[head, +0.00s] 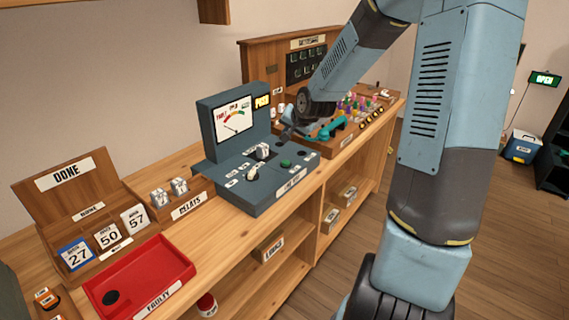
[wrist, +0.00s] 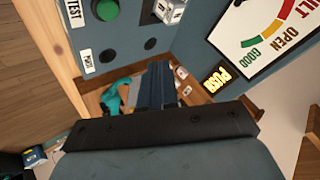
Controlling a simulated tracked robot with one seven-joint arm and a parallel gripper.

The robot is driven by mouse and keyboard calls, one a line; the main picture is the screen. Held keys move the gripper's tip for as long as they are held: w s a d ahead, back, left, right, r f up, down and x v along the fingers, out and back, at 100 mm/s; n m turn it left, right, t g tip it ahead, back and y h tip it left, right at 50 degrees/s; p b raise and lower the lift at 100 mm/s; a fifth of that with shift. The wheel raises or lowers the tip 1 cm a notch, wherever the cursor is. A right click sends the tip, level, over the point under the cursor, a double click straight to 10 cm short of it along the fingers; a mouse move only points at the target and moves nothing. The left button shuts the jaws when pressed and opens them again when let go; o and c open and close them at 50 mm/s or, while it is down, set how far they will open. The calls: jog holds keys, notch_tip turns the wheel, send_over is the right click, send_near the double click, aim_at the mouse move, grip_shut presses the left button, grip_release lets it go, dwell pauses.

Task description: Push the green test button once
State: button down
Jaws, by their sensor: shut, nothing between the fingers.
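The green test button (head: 285,163) is a round knob on the sloped top of the blue-grey line test box (head: 285,186). In the wrist view the green button (wrist: 106,10) is at the top edge, partly cut off. My gripper (head: 286,131) is shut and empty, above the back right of the box and apart from the button. In the wrist view my gripper (wrist: 158,68) points past the box's far edge, with the button up and to the left of the fingertips.
The upright meter (head: 234,123) has a lit yellow sign (wrist: 220,77). A teal handset (head: 331,130) lies right of the box. The red faulty tray (head: 180,262) is front left.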

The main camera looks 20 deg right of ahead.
aim_at(288, 163)
jog(key=shift+f, duration=0.1)
dwell(0.3)
jog(key=shift+f, duration=4.3)
jog(key=shift+f, duration=0.85)
jog(key=shift+r, duration=0.95)
jog(key=shift+w+r, duration=0.1)
jog(key=shift+r, duration=2.4)
